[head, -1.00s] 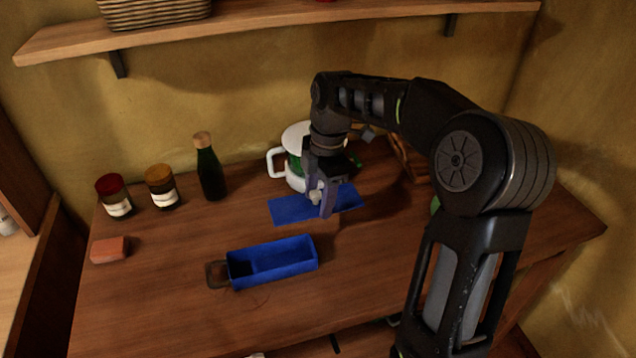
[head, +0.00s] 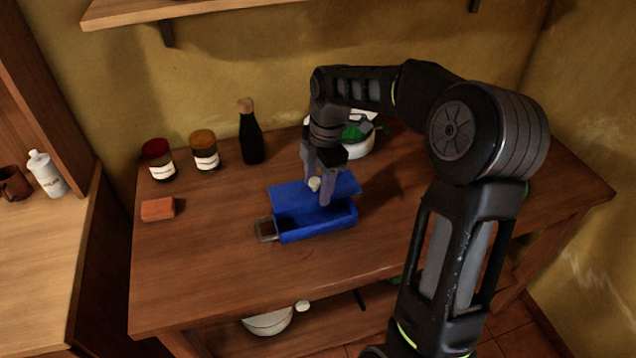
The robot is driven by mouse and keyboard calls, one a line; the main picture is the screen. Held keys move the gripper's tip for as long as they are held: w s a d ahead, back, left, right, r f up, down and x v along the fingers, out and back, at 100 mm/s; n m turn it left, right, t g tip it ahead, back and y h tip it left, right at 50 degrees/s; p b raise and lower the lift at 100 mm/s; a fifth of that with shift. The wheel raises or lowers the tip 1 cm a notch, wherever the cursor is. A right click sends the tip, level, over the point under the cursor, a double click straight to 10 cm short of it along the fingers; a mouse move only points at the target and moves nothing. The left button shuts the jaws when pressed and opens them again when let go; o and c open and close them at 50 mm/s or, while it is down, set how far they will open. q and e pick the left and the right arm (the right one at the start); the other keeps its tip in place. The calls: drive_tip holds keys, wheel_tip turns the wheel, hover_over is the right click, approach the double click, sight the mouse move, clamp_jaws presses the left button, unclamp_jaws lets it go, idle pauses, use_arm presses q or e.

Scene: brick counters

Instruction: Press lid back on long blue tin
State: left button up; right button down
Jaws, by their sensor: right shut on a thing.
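The long blue tin (head: 318,230) sits open on the wooden counter, its dark inside partly showing. The flat blue lid (head: 343,187) is just above and behind the tin and overlaps its back edge in the picture. I cannot tell whether lid and tin touch. My right gripper (head: 320,190) points down and is shut on the pale knob (head: 314,184) in the lid's middle. The front of the tin's opening is uncovered. My left gripper is out of view.
A small brown-framed piece (head: 265,229) lies at the tin's left end. An orange block (head: 158,209), two jars (head: 159,160) (head: 204,150) and a dark bottle (head: 250,138) stand left. A white pot (head: 360,145) is behind my gripper. The counter's front is clear.

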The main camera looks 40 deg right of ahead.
drive_tip(key=shift+f+b, duration=2.1)
drive_tip(key=shift+f, duration=1.1)
drive_tip(key=shift+f, duration=0.3)
idle(0.3)
drive_tip(key=shift+c, duration=0.2)
unclamp_jaws()
idle(0.3)
drive_tip(key=shift+r, duration=0.1)
drive_tip(key=shift+r+p, duration=2.45)
drive_tip(key=shift+r, duration=1)
